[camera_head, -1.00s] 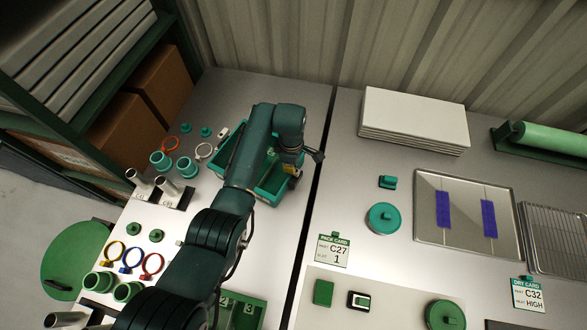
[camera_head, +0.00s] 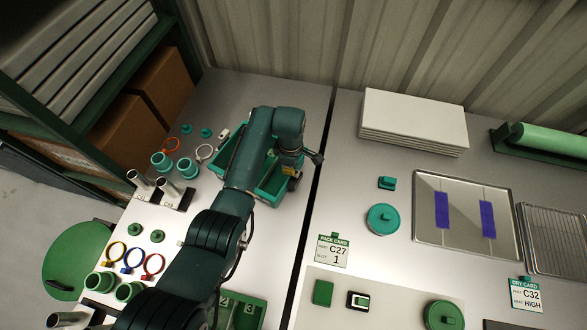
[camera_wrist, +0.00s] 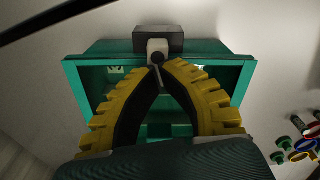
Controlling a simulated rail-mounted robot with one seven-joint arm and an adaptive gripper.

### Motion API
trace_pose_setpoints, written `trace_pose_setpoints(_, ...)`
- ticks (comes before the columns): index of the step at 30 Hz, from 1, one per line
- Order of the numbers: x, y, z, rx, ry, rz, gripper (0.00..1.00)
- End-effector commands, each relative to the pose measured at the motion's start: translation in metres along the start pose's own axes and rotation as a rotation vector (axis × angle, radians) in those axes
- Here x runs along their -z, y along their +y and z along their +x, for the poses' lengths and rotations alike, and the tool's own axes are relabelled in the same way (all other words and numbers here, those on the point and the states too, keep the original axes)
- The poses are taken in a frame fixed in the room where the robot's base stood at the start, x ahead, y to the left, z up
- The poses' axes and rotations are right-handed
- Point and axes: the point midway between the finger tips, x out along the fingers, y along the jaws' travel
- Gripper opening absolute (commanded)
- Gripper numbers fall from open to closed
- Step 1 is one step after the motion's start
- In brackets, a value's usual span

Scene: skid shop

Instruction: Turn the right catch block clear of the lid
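A teal crate (camera_head: 268,192) stands on the left table below my arm; it also fills the middle of the wrist view (camera_wrist: 88,72). A dark grey block with a pale catch block (camera_wrist: 157,46) sits at the middle of its far edge in the wrist view. My gripper (camera_wrist: 160,68) has yellow-ribbed fingers that lean in to nearly meet at the pale block's near end. A thin pale piece shows between the tips, so they look closed on it. In the head view my wrist covers part of the crate. I cannot make out a lid clearly.
Left of the crate stand teal cups (camera_head: 186,168), rings and a tube stand (camera_head: 178,200). Right of the dark table gap are a stack of white sheets (camera_head: 415,118), a metal tray (camera_head: 463,240) and a round teal lid (camera_head: 383,219). A corrugated wall closes the back.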

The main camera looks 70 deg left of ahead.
Motion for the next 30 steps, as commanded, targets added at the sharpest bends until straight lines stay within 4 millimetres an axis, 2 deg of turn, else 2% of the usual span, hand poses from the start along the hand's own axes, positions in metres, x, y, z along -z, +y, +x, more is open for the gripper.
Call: trace_pose_setpoints(30, 0.012, -0.022, 0.000, -0.001, 0.000, 0.000, 0.00)
